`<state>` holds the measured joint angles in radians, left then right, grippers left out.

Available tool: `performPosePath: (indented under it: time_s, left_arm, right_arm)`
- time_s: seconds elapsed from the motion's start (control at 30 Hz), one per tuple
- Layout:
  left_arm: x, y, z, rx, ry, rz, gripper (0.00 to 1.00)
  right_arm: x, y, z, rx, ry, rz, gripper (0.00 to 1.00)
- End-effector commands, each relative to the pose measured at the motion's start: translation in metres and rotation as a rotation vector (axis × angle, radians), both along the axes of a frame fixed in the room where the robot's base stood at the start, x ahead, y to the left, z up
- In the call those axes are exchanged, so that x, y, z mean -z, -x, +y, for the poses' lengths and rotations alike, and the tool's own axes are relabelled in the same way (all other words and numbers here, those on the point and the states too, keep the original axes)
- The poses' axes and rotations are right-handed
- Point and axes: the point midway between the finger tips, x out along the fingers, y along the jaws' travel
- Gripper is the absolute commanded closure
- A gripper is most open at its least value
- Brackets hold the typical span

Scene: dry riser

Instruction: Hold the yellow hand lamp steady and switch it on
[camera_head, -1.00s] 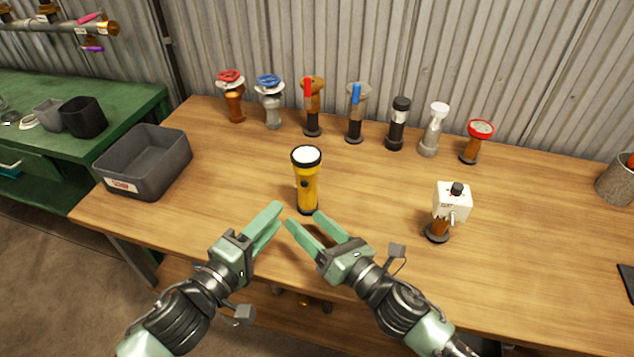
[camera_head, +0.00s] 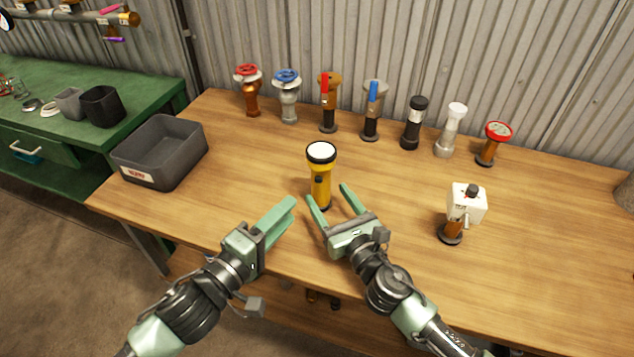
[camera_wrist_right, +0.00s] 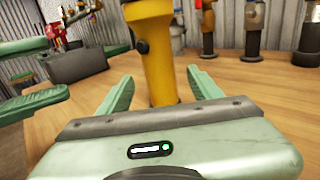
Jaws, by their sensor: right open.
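The yellow hand lamp (camera_head: 320,187) stands upright on the wooden table, its white lens facing up and a dark button on its side. In the right wrist view the lamp (camera_wrist_right: 157,55) rises just beyond the fingers, its head cut off by the top edge. My right gripper (camera_head: 330,197) is open, its fingertips pointing at the lamp's lower body, one towards each side; I cannot tell if they touch it. My left gripper (camera_head: 286,209) is to the left and in front of the lamp, apart from it. Its fingers lie close together in view, and the gap is unclear.
Several valves and fittings, such as a red-wheeled one (camera_head: 247,90), line the back of the table. A white box on a stand (camera_head: 466,204) is at right. A grey bin (camera_head: 150,172) sits at left. The wood between lamp and bin is clear.

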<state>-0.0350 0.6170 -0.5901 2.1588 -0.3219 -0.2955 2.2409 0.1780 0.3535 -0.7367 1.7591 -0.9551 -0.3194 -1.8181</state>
Motion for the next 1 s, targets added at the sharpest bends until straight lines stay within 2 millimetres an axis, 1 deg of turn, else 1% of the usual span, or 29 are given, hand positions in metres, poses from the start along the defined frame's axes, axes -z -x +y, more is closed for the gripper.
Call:
performPosePath:
  time_s: [0.1, 0.13, 0.17, 0.4, 0.6, 0.77, 1.0]
  left_arm:
    - [0.000, 0.000, 0.000, 0.000, 0.000, 0.000, 0.64]
    - [0.000, 0.000, 0.000, 0.000, 0.000, 0.000, 0.64]
    - [0.000, 0.000, 0.000, 0.000, 0.000, 0.000, 0.64]
    - [0.000, 0.000, 0.000, 0.000, 0.000, 0.000, 0.64]
    - [0.000, 0.000, 0.000, 0.000, 0.000, 0.000, 0.64]
    - [0.000, 0.000, 0.000, 0.000, 0.000, 0.000, 0.64]
    - [0.000, 0.000, 0.000, 0.000, 0.000, 0.000, 0.64]
  right_arm:
    - [0.020, 0.001, 0.001, 0.003, -0.005, 0.007, 0.35]
    - [0.024, 0.000, 0.001, 0.003, -0.003, 0.008, 0.35]
    - [0.019, -0.008, 0.004, 0.001, -0.002, 0.000, 0.35]
    - [0.018, -0.043, 0.021, 0.000, -0.003, 0.001, 0.35]
    - [0.019, -0.062, 0.030, 0.000, -0.002, 0.001, 0.35]
    - [0.019, -0.067, 0.032, 0.000, 0.000, 0.001, 0.35]
    - [0.019, -0.068, 0.032, 0.000, -0.001, 0.000, 0.35]
